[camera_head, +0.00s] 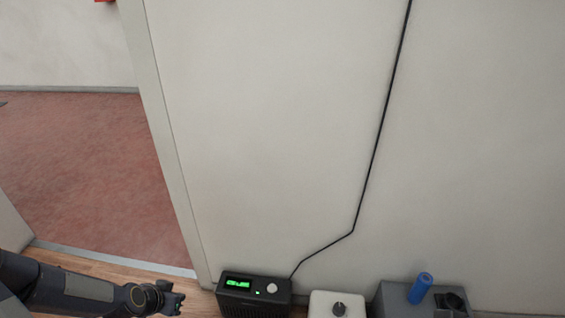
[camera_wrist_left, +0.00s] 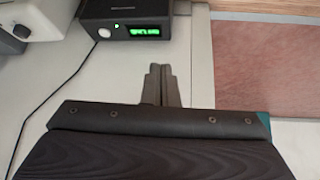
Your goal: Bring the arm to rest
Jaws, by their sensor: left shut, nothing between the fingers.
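My left arm comes in at the lower left of the head view, and its gripper (camera_head: 176,300) is just left of a black box with a green display (camera_head: 255,290). In the left wrist view the left gripper (camera_wrist_left: 160,70) has its two fingers together with nothing between them. The black box (camera_wrist_left: 124,20) shows beyond the fingertips there, apart from them. My right gripper is not in view.
A white box with a dark knob (camera_head: 338,305) and a grey unit (camera_head: 395,298) with a blue cylinder (camera_head: 420,288) stand to the right. A black cable (camera_head: 377,150) runs along the pale wall (camera_head: 280,120). A doorway with reddish floor (camera_head: 85,170) opens at left.

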